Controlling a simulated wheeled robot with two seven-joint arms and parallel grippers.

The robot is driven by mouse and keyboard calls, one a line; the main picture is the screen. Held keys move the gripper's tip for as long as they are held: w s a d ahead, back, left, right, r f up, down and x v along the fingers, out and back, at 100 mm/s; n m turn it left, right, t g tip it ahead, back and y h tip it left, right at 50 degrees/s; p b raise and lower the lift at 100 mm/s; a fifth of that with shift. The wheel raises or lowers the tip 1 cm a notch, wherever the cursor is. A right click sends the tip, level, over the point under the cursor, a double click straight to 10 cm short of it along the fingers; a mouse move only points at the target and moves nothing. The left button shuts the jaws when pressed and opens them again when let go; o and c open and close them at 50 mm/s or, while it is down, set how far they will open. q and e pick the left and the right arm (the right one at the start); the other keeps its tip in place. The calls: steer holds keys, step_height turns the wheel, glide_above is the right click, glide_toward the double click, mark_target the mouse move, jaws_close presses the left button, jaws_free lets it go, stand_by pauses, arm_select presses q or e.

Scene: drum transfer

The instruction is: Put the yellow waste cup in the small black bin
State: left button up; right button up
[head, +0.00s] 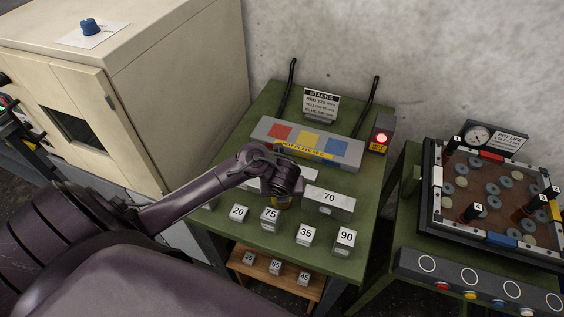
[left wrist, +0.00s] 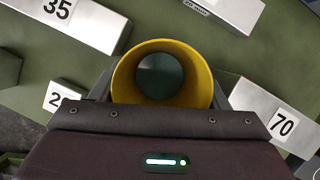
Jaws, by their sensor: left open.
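The yellow waste cup (left wrist: 205,72) stands open side up in the left wrist view, with a dark round inside. In the head view only a small yellow-brown part of the cup (head: 281,204) shows on the green table, below my gripper. My left gripper (head: 287,188) reaches down over the cup from the left. In the left wrist view its open fingers (left wrist: 162,92) lie on either side of the cup; whether they touch it I cannot tell. I cannot make out a small black bin in either view. My right gripper is not in view.
Numbered blocks, such as the 70 block (head: 329,201) and the 75 block (head: 270,218), stand close around on the green table (head: 355,262). A hot plate (head: 307,142) with coloured squares lies behind. A beige cabinet (head: 150,90) rises left. A framed board (head: 490,200) is at right.

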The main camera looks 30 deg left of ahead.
arm_select(q)
steer(key=shift+c, duration=0.3)
steer(key=c, duration=0.6)
steer(key=shift+r, duration=0.15)
